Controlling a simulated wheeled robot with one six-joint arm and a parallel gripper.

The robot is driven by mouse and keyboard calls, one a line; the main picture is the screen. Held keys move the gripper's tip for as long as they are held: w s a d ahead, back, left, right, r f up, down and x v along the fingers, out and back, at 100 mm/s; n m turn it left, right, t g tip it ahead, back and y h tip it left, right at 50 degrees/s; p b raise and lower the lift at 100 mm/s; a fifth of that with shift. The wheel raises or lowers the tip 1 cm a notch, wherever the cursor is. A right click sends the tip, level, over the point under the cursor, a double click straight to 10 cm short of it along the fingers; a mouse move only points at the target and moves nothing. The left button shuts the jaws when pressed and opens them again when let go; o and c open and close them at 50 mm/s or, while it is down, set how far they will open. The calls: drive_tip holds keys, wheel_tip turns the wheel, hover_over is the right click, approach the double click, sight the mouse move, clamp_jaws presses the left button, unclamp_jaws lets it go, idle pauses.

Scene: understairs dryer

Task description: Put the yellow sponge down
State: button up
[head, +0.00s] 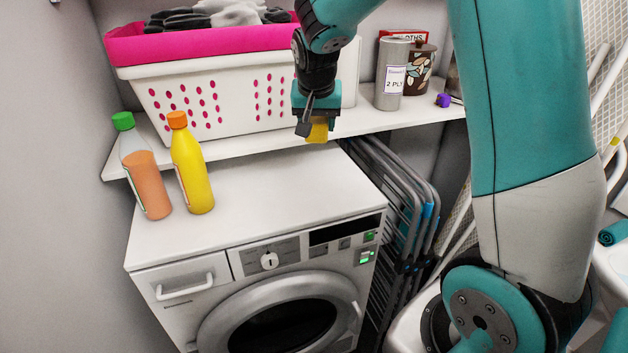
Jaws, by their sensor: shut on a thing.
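The yellow sponge (319,131) is held between the fingers of my gripper (309,126), which points down. The sponge shows as a small yellow block at the fingertips, partly covered by the near finger. In the picture it appears in front of the shelf's front edge, over the back right part of the washing machine top (262,188). It looks raised, with nothing visibly touching it from below; the exact height is hard to tell.
A white laundry basket (215,108) with a pink rim stands on the shelf (375,121). A grey can (393,74), a patterned pot (421,72) and a small purple object (443,100) stand right. An orange bottle (146,180) and a yellow bottle (190,165) stand on the machine's left; its middle is clear.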

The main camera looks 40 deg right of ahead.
wheel_tip(320, 180, down, 15)
drive_tip(key=shift+a+f, duration=0.1)
drive_tip(key=shift+f, duration=0.1)
idle(0.3)
drive_tip(key=o, duration=1)
